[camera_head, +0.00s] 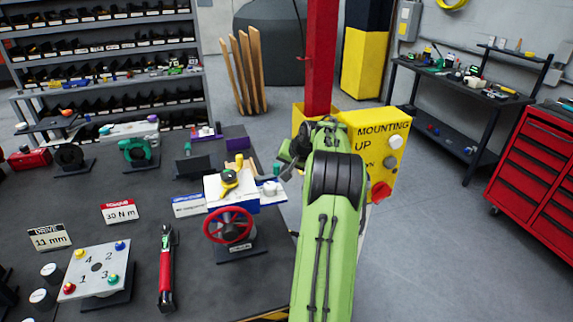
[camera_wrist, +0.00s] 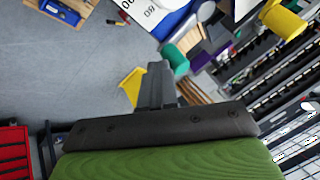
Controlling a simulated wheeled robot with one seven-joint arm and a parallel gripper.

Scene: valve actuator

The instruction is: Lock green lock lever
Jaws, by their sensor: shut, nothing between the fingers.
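The valve actuator (camera_head: 232,190) stands on the dark table, with a white and blue body, a red handwheel on its front and yellow parts on top. The green lock lever (camera_wrist: 174,60) shows in the wrist view as a short green cylinder by the actuator's white and blue body. In the head view its end (camera_head: 277,169) is small, at the actuator's right side. My gripper (camera_wrist: 158,68) is shut and empty, its fingertips just left of the green end in the wrist view. I cannot tell whether they touch. In the head view my arm partly hides the gripper.
Behind my arm are a yellow panel (camera_head: 378,150) with buttons and a red post (camera_head: 321,60). On the table are a numbered white plate (camera_head: 97,270), a red and black torque wrench (camera_head: 167,270) and other valve parts. Open floor lies to the right.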

